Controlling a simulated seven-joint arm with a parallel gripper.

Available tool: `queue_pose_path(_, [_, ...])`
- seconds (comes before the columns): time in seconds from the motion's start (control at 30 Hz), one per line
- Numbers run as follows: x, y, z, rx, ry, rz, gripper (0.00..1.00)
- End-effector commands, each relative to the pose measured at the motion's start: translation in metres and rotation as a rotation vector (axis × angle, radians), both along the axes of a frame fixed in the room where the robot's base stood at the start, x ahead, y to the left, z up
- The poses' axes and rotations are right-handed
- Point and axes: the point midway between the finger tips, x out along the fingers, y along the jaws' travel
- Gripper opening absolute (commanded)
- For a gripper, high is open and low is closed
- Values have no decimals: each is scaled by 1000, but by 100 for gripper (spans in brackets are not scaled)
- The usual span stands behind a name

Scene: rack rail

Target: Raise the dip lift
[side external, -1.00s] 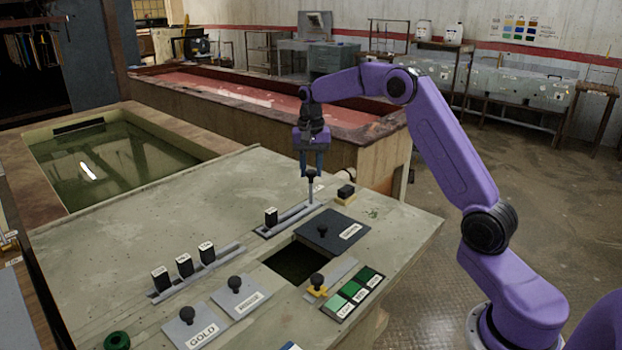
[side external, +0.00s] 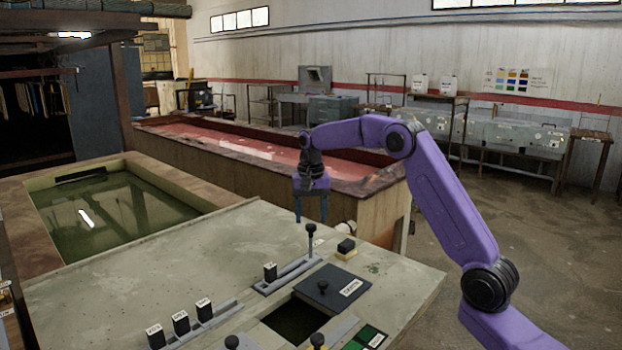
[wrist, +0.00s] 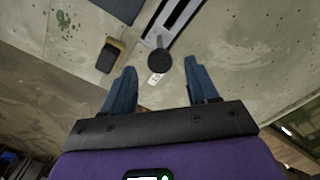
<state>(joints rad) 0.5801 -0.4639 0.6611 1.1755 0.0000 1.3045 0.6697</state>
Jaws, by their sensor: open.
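A lever with a round black knob (side external: 311,228) and a thin upright metal stem stands at the far right end of a slotted rail (side external: 288,273) on the console. In the wrist view the knob (wrist: 160,61) sits roughly between the fingertips, with a small white label by it. My gripper (side external: 310,220) is open, its blue fingers pointing down at about the knob's height, and looks empty. In the wrist view my gripper (wrist: 159,74) shows a clear gap on both sides of the knob. I cannot read which control the label names.
A black button on a yellow base (side external: 346,248) is just right of the lever. A green-liquid tank (side external: 110,215) lies left, a red-liquid tank behind.

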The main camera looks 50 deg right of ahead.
Motion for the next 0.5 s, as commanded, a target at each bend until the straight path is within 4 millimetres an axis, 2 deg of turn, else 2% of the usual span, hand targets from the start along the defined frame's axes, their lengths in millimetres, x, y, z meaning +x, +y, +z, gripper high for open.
queue_pose_path(0.3, [1, 0, 67, -1, -7, 1, 59])
queue_pose_path(0.5, [0, 0, 100, -1, -6, 0, 59])
